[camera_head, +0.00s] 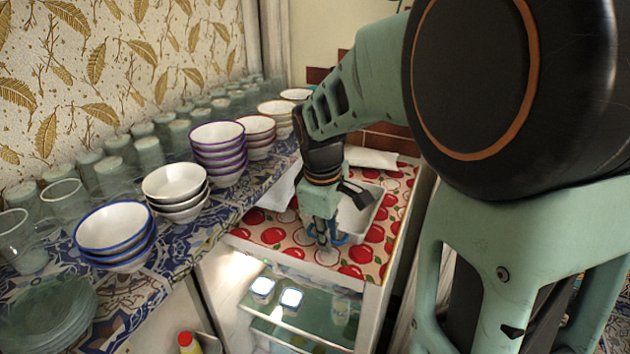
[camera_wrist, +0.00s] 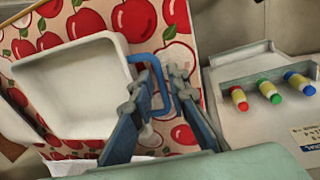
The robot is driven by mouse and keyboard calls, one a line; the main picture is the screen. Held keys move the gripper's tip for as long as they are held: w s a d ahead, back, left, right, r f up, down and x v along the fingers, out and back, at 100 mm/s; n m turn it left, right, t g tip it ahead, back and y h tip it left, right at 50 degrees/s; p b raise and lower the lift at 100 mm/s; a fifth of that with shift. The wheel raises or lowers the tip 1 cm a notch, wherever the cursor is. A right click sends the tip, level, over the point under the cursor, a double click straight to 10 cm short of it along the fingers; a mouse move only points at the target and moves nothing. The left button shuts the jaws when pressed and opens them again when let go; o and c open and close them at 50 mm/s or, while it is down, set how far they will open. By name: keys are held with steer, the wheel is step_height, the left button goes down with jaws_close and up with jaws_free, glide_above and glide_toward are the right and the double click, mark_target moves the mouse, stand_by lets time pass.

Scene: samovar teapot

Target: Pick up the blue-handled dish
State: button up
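The blue-handled dish (camera_head: 360,217) is a white rectangular dish on the red apple-print cloth, partly hidden by my gripper in the head view. In the wrist view, the dish (camera_wrist: 75,90) fills the left side, and its blue loop handle (camera_wrist: 162,88) sticks out to the right. My gripper (camera_head: 323,246) points down at the handle end. In the wrist view, the fingertips of my gripper (camera_wrist: 161,78) stand on either side of the handle's outer bar, with small gaps visible. The dish rests on the cloth.
The apple-print cloth (camera_head: 272,236) covers a white cabinet top. To the left, a patterned shelf (camera_head: 222,205) carries stacked bowls (camera_head: 115,233), glasses and plates. White cloths lie beside and behind the dish.

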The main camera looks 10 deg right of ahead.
jaws_close()
steer(key=shift+r, duration=0.15)
stand_by(0.4)
